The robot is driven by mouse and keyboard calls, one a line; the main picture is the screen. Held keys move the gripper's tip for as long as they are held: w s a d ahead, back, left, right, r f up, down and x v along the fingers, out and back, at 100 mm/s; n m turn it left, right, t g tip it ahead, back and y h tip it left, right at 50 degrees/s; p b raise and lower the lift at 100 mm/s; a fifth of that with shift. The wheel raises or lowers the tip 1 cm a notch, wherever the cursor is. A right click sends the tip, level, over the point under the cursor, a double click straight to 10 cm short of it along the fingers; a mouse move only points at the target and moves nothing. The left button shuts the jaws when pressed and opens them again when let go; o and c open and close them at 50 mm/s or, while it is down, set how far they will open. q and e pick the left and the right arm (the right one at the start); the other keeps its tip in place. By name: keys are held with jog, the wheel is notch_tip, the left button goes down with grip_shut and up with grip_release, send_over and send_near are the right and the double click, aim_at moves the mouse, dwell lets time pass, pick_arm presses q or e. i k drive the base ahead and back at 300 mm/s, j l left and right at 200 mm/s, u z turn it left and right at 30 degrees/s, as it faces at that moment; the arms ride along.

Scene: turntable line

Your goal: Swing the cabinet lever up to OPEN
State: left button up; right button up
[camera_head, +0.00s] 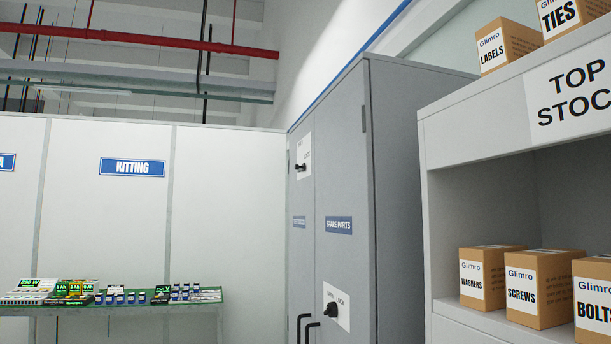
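A tall grey two-door cabinet (388,200) stands right of the middle, with a blue SPARE PARTS label (338,225) on its nearer door. A black lever (331,309) sits low on that door on a white plate (343,306); the plate's lettering is too small to read surely. A second black lever (300,167) sits high on the farther door on another white plate (304,150). Two black door handles (306,328) show at the bottom edge. Both doors look shut. Neither of my grippers is in view.
A grey shelf unit (431,240) stands at the right, with cartons such as the SCREWS box (537,290) and LABELS box (502,47). A green-topped table (130,309) with several small boxes stands at the left before a white KITTING wall (100,220).

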aim_at(303, 168)
jog(key=i+l, duration=0.1)
jog(key=i, duration=0.15)
jog(key=i+j+z, duration=0.2)
jog(key=z, duration=0.25)
jog(key=i+j+z, duration=0.4)
jog(key=i+j, duration=0.25)
jog(key=i+j+z, duration=0.1)
jog(key=j, duration=0.35)
jog(key=i+j, duration=0.35)
jog(key=i+j+z, duration=0.1)
jog(key=j, duration=0.3)
jog(key=i+j, duration=0.3)
jog(key=i+j+z, duration=0.1)
jog(key=j, duration=0.35)
jog(key=i, duration=0.1)
